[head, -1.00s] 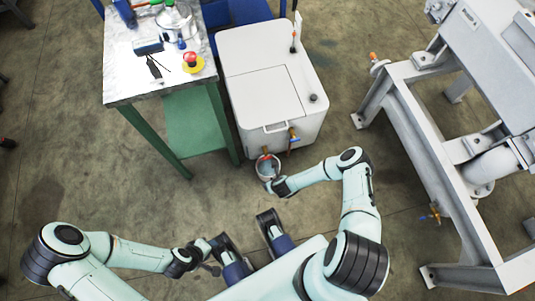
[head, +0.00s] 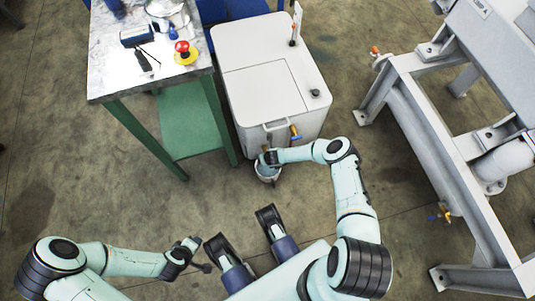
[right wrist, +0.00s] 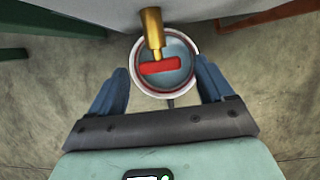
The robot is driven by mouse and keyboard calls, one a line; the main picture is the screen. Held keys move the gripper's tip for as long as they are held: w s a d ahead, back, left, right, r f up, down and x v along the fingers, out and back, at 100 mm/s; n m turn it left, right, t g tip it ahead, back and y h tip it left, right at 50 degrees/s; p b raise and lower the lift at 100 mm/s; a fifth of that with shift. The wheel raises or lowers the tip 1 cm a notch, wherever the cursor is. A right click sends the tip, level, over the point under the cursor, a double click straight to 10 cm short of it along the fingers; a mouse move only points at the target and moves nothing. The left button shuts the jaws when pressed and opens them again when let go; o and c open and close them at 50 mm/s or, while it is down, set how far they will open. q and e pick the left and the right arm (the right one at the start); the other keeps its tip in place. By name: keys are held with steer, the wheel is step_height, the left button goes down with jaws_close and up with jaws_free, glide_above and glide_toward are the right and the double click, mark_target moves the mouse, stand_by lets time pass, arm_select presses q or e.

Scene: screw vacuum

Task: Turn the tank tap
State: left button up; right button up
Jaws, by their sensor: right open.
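The white tank (head: 265,85) stands ahead in the head view. A brass tap (right wrist: 153,30) with a red handle (right wrist: 159,67) sticks out from the tank in the right wrist view. Under it is a round white-rimmed bucket (head: 267,175); its inside looks blue-grey in the wrist view. My right gripper (right wrist: 163,82) is open, its blue fingers on either side of the red handle and apart from it. In the head view the hand hides this tap and part of the bucket. My left gripper (head: 200,256) is low at the left, away from the tank; its two fingers look apart and empty.
A second tap with a blue handle (head: 295,134) sits to the right on the tank's front. A green-legged workbench (head: 115,70) with a red button (head: 182,47) stands left. A grey metal frame (head: 425,130) stands right. The floor between is clear.

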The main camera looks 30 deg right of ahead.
arm_select(q)
steer(key=shift+a+f, duration=0.15)
steer(key=shift+f, duration=0.05)
arm_select(e)
steer(key=shift+w+f, duration=0.15)
steer(key=shift+f, duration=0.15)
steer(key=c, duration=1)
steer(key=shift+c, duration=0.2)
